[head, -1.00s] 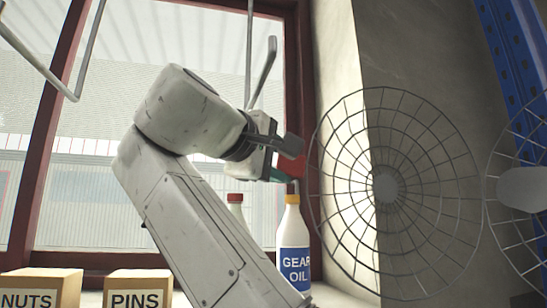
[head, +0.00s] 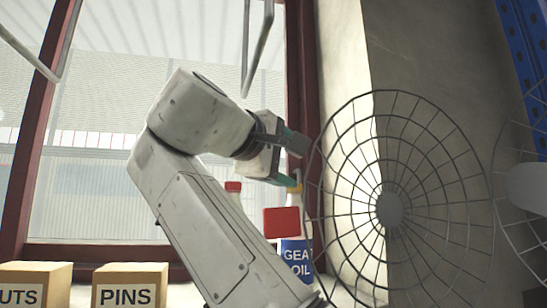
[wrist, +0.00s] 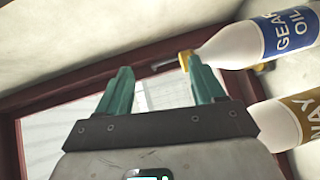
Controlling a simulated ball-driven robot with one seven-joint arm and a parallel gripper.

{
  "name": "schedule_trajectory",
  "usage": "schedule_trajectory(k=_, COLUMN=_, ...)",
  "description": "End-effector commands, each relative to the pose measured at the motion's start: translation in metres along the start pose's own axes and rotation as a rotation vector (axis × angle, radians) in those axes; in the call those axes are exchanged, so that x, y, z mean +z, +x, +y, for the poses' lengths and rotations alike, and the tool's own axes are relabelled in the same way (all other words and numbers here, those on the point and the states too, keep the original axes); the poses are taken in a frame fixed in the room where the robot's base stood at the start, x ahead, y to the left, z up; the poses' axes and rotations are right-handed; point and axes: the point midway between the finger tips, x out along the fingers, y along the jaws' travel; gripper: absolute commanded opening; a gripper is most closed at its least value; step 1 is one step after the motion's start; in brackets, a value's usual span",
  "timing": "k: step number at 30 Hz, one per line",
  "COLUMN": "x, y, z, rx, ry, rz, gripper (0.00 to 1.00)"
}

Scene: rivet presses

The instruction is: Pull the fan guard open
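The fan guard (head: 427,205) is a round wire grille with a grey centre disc, in the right half of the head view. It stands apart from the grey fan part (head: 528,188) at the right edge. A red rectangular piece (head: 282,222) shows by the guard's left rim; I cannot tell whether it joins the guard. My gripper (head: 297,160) is above the red piece, left of the guard. In the wrist view my gripper (wrist: 160,72) has its teal fingers spread with nothing between them. The guard does not clearly show there.
A brown-labelled bottle (wrist: 278,115) shows in the wrist view. A PINS box (head: 126,296) and another box (head: 22,296) are at lower left. A window frame (head: 298,80) is behind.

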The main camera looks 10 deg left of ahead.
Motion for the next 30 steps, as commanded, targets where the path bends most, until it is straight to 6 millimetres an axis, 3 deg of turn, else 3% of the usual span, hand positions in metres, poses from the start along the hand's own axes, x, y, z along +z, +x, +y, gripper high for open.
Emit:
schedule_trajectory(k=8, x=-0.002, y=-0.013, z=0.000, rx=0.006, ry=0.001, rz=0.009, gripper=0.68)
schedule_trajectory(k=21, x=0.001, y=-0.088, z=-0.001, rx=0.005, ry=0.001, rz=0.008, gripper=0.68)
schedule_trajectory(k=30, x=0.002, y=-0.104, z=0.002, rx=0.004, ry=0.001, rz=0.006, gripper=0.68)
